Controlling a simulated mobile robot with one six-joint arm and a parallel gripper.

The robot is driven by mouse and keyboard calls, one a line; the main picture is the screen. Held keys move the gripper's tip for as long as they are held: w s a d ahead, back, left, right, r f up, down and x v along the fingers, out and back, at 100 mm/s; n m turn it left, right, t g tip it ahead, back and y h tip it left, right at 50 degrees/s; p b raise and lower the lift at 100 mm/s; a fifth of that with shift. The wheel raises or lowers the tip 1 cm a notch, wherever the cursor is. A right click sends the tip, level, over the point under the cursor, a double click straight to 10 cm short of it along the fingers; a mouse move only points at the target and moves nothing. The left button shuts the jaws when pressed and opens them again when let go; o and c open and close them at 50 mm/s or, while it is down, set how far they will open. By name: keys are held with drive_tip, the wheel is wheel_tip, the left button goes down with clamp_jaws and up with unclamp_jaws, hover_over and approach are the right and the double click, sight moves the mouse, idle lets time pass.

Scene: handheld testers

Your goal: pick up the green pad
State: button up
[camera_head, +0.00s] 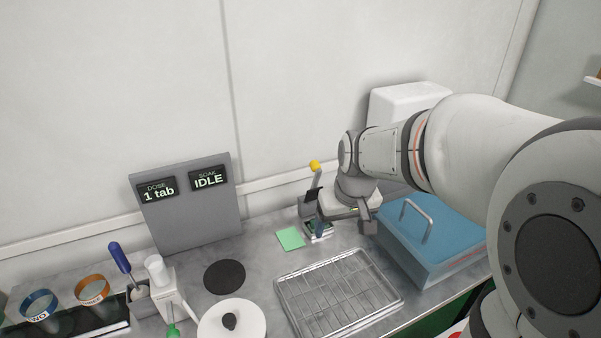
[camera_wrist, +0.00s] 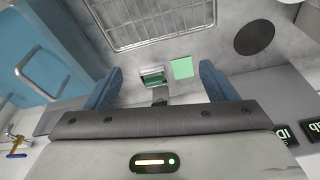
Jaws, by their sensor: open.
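The green pad (camera_head: 290,238) is a flat, light green square lying on the grey counter. It also shows in the wrist view (camera_wrist: 182,67), inside the right finger's line and beyond the fingertips. My gripper (camera_head: 344,226) is open and empty above the counter, to the right of the pad in the head view. Its two blue fingers show wide apart in the wrist view (camera_wrist: 160,80). A small device (camera_head: 317,232) with a dark green recess stands right of the pad, partly hidden by my gripper. It shows between the fingers in the wrist view (camera_wrist: 152,77).
A wire rack tray (camera_head: 296,310) lies in front of the pad. A blue-lidded box (camera_head: 450,228) stands at right. A black disc (camera_head: 224,276) and a white lidded pot (camera_head: 258,322) are at left. A yellow-knobbed lever (camera_head: 315,165) rises behind the device. A display panel (camera_head: 190,225) stands behind.

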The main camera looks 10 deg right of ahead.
drive_tip(key=w+d+f+n, duration=0.1)
drive_tip(key=w+f, duration=0.6)
drive_tip(key=w, duration=0.4)
drive_tip(key=w+d+f+n, duration=0.1)
drive_tip(key=w+f, duration=0.6)
drive_tip(key=w, duration=0.4)
drive_tip(key=shift+y, duration=0.3)
drive_tip(key=x, duration=0.2)
drive_tip(key=p+x, duration=0.1)
drive_tip(key=x, duration=0.2)
drive_tip(key=w+a+p+x, duration=0.1)
drive_tip(key=x, duration=0.2)
drive_tip(key=shift+r, duration=0.2)
drive_tip(key=shift+c, duration=0.2)
drive_tip(key=c, duration=1.1)
drive_tip(key=shift+r, duration=0.2)
